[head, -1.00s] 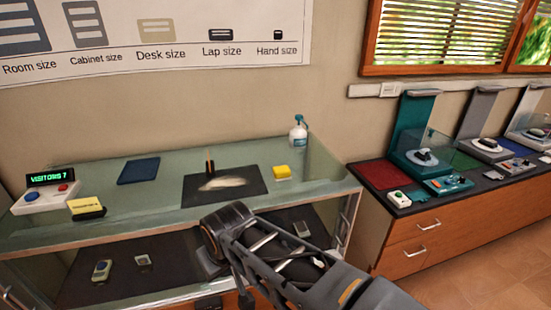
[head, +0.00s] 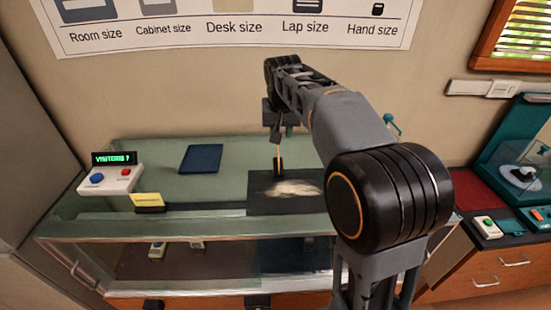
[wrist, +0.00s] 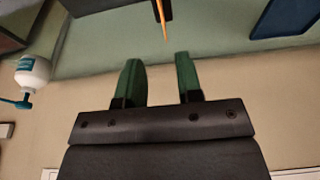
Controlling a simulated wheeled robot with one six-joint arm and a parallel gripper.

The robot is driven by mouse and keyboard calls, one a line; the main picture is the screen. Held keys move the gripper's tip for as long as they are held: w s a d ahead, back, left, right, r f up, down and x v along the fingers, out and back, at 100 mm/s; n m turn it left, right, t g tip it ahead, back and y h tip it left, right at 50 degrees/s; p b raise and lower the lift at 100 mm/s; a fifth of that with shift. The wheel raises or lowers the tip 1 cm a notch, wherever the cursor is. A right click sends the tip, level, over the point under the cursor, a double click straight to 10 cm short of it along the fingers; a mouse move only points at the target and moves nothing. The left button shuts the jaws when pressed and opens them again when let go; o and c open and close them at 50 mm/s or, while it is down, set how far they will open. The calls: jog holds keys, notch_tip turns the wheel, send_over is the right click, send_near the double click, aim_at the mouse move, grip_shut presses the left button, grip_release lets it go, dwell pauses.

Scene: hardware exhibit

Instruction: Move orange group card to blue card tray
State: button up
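A thin orange upright piece (head: 279,158) stands in a small black holder (head: 279,169) on the glass-topped case. It looks like the orange card seen edge-on, but I cannot be sure. It also shows in the wrist view (wrist: 162,22), ahead of my fingers and apart from them. My gripper (wrist: 157,62) has two green fingers spread apart with nothing between them. In the head view my gripper (head: 284,131) hangs just above and behind the orange piece. A flat dark blue square, probably the blue card tray (head: 201,158), lies left of the holder and looks empty.
A dark mat (head: 260,205) with a pale smear lies by the holder. A visitor counter (head: 112,180) and a yellow block (head: 149,199) stand at the left. A white bottle (wrist: 33,72) is beside my gripper. A wooden cabinet with exhibits (head: 500,270) stands at the right.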

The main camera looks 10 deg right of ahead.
jog(key=x, duration=0.6)
jog(key=shift+w+a+f, duration=0.2)
jog(key=shift+f, duration=0.1)
jog(key=shift+p+x, duration=1.05)
jog(key=shift+x, duration=2.1)
jog(key=shift+s+d, duration=0.1)
jog(key=shift+c, duration=0.5)
grip_shut()
